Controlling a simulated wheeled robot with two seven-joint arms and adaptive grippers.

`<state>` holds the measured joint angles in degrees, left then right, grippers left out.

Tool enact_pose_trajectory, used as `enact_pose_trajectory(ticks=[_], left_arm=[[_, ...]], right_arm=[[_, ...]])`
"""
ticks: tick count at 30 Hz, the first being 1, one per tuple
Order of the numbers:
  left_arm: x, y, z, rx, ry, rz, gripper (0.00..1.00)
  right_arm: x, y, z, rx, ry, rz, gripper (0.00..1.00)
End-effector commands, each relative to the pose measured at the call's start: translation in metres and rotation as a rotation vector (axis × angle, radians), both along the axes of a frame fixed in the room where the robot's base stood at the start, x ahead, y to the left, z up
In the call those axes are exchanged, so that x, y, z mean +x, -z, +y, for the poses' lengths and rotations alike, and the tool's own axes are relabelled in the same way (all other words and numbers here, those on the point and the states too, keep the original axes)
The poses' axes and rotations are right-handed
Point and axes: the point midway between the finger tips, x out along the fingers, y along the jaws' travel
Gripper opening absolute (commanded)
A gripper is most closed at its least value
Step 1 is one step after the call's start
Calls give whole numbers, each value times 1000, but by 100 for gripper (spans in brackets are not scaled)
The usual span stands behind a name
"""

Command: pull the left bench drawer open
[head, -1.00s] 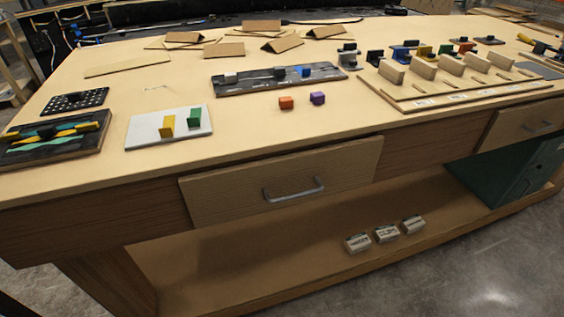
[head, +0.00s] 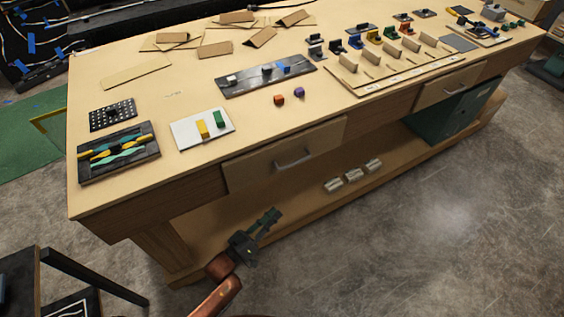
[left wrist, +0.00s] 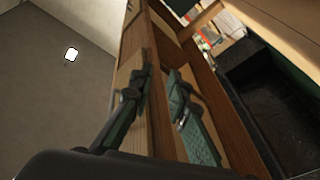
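The left bench drawer (head: 255,173) has a light wood front under the bench top in the head view. It looks shut, with its grey bar handle (head: 293,160) bare and clear to see. My left gripper (head: 268,218) is below and to the left of the handle in the picture, apart from it and empty. In the left wrist view its two green-grey fingers (left wrist: 158,85) stand apart, with wood surfaces of the bench behind them. I cannot tell the handle surely in that view. My right gripper is in neither view.
The bench top (head: 140,95) holds a white board (head: 190,137) with yellow and green blocks, and other boards. A second drawer (head: 450,85) is to the right. White packs (head: 352,175) lie on the lower shelf. The floor (head: 430,220) in front is clear.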

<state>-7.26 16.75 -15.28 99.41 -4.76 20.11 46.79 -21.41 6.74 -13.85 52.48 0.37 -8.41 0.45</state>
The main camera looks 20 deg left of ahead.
Motion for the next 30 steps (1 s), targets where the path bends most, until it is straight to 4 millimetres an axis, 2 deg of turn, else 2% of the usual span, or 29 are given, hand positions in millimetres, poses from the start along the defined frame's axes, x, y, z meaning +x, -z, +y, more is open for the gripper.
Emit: enact_pose_trajectory(ticks=[1,3,6,9,15,24,30], left_arm=[[14,-55,0,-30,13,-49,16],[27,-93,-1,-73,30,-82,16],[40,-133,-1,-121,54,-117,16],[47,-156,-2,-149,69,-135,16],[61,-168,-6,-168,78,-144,16],[101,-181,-24,-166,78,-143,16],[116,-187,-31,-166,77,-143,16]], right_arm=[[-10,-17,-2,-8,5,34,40],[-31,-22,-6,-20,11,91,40],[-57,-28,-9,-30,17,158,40],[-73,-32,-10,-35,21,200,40],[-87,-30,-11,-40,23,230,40],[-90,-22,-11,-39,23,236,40],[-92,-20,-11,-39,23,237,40]])
